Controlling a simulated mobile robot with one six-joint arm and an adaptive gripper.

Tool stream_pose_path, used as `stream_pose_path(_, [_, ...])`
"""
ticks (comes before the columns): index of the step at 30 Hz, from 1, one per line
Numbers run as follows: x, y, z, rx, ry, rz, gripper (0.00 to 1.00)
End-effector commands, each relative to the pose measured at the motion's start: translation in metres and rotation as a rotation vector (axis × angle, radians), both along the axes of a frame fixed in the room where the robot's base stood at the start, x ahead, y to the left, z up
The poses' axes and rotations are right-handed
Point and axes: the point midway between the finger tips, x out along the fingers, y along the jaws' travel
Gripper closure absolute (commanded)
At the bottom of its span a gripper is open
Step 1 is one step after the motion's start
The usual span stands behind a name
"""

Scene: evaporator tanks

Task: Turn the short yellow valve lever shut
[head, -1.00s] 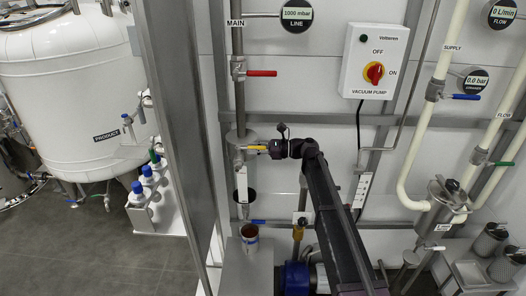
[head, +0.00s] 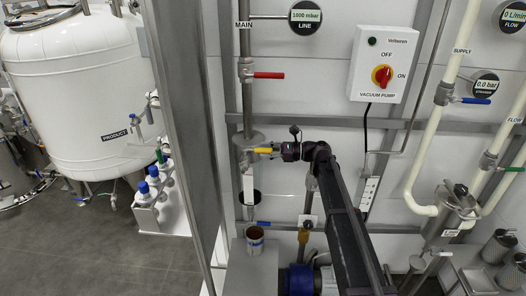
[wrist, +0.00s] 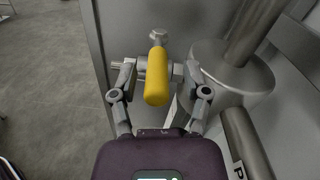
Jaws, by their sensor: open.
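The short yellow valve lever (head: 264,150) sits on the steel vertical line below the red lever and points right, toward my gripper. In the wrist view the yellow lever (wrist: 157,82) lies lengthwise between the two fingers of my gripper (wrist: 162,72). The fingers are open, one on each side, with a visible gap at least on the right; whether the left finger touches it I cannot tell. In the head view my gripper (head: 277,151) is at the lever's free end, and its fingers are too small to make out there.
A red lever (head: 268,75) is above on the same pipe, and a blue lever (head: 262,223) is below. The vacuum pump switch box (head: 383,64) is up to the right. A steel post (head: 180,120) stands left. An open can (head: 254,240) stands below.

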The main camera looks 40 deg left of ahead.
Motion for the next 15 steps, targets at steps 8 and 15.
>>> stream_pose_path(8, [0.023,-0.034,0.000,0.000,0.000,-0.002,0.39])
stream_pose_path(15, [0.044,-0.065,0.000,0.001,-0.001,-0.001,0.39])
